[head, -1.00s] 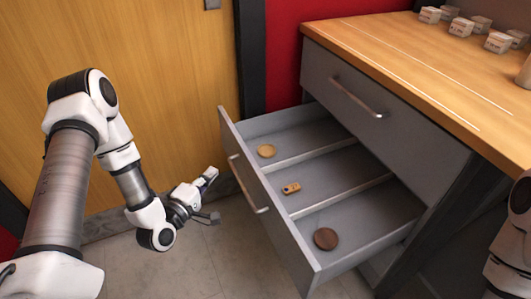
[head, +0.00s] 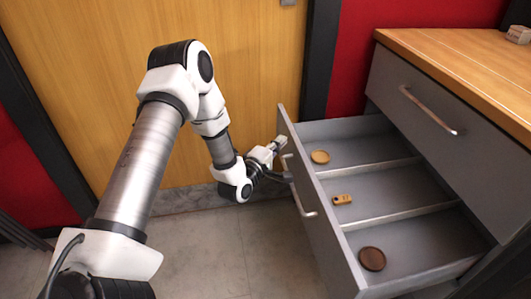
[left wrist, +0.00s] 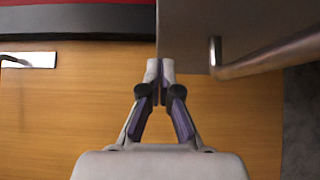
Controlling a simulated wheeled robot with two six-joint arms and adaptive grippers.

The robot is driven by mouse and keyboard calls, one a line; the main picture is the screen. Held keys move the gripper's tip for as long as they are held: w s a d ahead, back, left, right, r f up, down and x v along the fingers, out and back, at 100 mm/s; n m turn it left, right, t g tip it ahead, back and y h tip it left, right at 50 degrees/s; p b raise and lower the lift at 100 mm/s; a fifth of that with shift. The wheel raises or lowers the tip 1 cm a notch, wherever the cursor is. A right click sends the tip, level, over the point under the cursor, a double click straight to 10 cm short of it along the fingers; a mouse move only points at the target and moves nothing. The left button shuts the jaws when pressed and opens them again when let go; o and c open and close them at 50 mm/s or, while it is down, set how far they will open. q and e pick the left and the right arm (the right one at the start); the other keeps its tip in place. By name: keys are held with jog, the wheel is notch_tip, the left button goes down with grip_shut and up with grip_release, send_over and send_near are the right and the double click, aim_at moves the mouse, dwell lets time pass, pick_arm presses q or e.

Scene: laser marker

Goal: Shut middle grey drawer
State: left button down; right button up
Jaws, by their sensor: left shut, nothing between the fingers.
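The middle grey drawer (head: 325,235) stands pulled out below a shut upper drawer, with a bar handle on its front. Its three compartments hold a light round disc (head: 320,157), a small tan block (head: 342,199) and a dark round disc (head: 372,258). My left gripper (head: 281,143) is shut and empty at the far left end of the drawer front. In the left wrist view its fingertips (left wrist: 160,72) are together beside the edge of the grey front panel (left wrist: 235,25), left of the handle (left wrist: 262,60); contact cannot be told. My right gripper is out of view.
A wooden door (head: 110,70) stands behind my left arm. The grey floor (head: 215,255) left of the drawer is clear.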

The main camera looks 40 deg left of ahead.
pick_arm(q)
jog(key=shift+w+d, duration=0.5)
jog(key=shift+w, duration=0.1)
jog(key=shift+d, duration=0.1)
jog(key=shift+w+d+b, duration=0.35)
jog(key=shift+w+b, duration=0.1)
jog(key=shift+w, duration=0.05)
jog(key=w+d+b, duration=0.5)
jog(key=w+d, duration=1.3)
jog(key=w, duration=0.3)
jog(key=shift+w+d, duration=0.25)
jog(key=shift+w, duration=0.05)
